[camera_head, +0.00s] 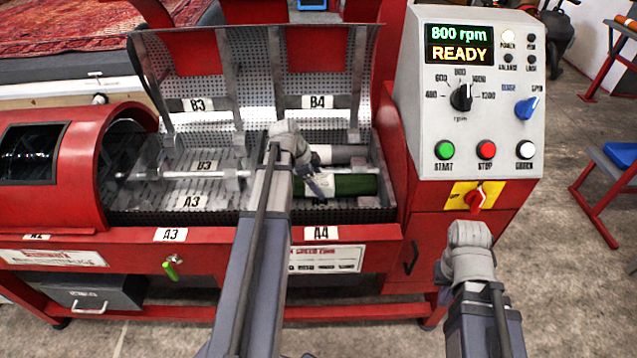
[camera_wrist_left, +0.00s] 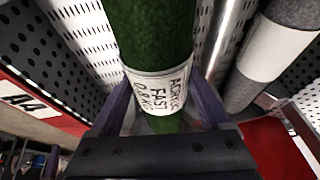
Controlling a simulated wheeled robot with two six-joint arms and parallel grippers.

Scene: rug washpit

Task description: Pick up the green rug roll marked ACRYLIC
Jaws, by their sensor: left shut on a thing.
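The green rug roll (camera_head: 350,184) lies in the perforated drum bay marked A4, at the right end of the open red machine. In the left wrist view the green roll (camera_wrist_left: 152,40) has a white label reading ACRYLIC FAST. My left gripper (camera_head: 312,178) reaches down into the bay, and in the left wrist view its two fingers (camera_wrist_left: 160,115) are on either side of the roll at the label, shut on it. My right gripper (camera_head: 466,262) hangs in front of the control panel, away from the roll; its fingers are hidden.
A grey roll (camera_head: 342,154) with a white band lies just behind the green one; it also shows in the left wrist view (camera_wrist_left: 270,50). The raised perforated lids marked B3 and B4 (camera_head: 316,102) stand behind. The control panel (camera_head: 478,95) rises at the right, reading 800 rpm READY.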

